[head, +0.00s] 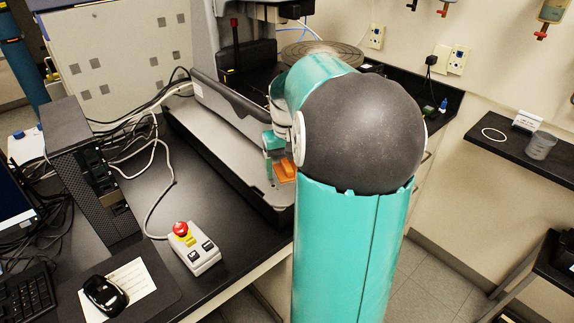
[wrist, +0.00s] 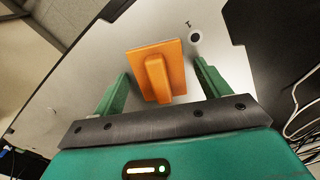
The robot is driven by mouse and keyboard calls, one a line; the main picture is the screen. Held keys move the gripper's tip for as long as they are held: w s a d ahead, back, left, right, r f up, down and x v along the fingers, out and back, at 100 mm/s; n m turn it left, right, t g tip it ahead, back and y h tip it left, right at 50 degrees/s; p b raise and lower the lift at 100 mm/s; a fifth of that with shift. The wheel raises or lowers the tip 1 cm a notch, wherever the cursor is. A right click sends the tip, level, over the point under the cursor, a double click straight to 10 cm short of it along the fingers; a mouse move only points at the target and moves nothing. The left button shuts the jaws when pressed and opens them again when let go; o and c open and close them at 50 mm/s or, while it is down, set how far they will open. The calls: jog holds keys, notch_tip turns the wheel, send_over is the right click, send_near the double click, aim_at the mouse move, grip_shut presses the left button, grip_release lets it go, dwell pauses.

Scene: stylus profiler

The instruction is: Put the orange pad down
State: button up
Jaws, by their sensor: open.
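The orange pad (wrist: 172,56) is a flat square plate with a raised orange grip bar on it. In the wrist view it lies on the light grey base of the profiler (wrist: 90,60), beyond and between the two green fingers. My gripper (wrist: 158,85) is open, with one finger on each side of the pad's bar and a visible gap on both sides. In the head view the pad (head: 285,170) shows beside my gripper (head: 273,160), partly hidden by my arm.
A control box with a red stop button (head: 193,248) stands on the black desk, left of the profiler. A dark computer tower (head: 85,170), loose cables and a mouse (head: 105,294) are further left. In the wrist view a round dark-centred hole (wrist: 195,37) is near the pad.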

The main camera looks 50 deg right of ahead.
aim_at(287, 165)
notch_tip(287, 165, up, 12)
jog(key=shift+r, duration=0.2)
jog(key=a+n+t+h, duration=0.1)
jog(key=a+n, duration=0.1)
jog(key=a, duration=0.9)
jog(key=s+a+f+n+t, duration=0.2)
jog(key=s+a+f, duration=0.1)
jog(key=a, duration=0.7)
jog(key=s+a+f+n+t+y, duration=0.1)
jog(key=s+a+f+t, duration=0.1)
jog(key=s+a, duration=0.4)
jog(key=a+f, duration=0.1)
jog(key=a, duration=0.4)
jog(key=shift+s+n+t, duration=0.2)
jog(key=shift+n+t, duration=0.1)
jog(key=shift+n, duration=0.1)
jog(key=shift+a, duration=0.1)
jog(key=o, duration=0.4)
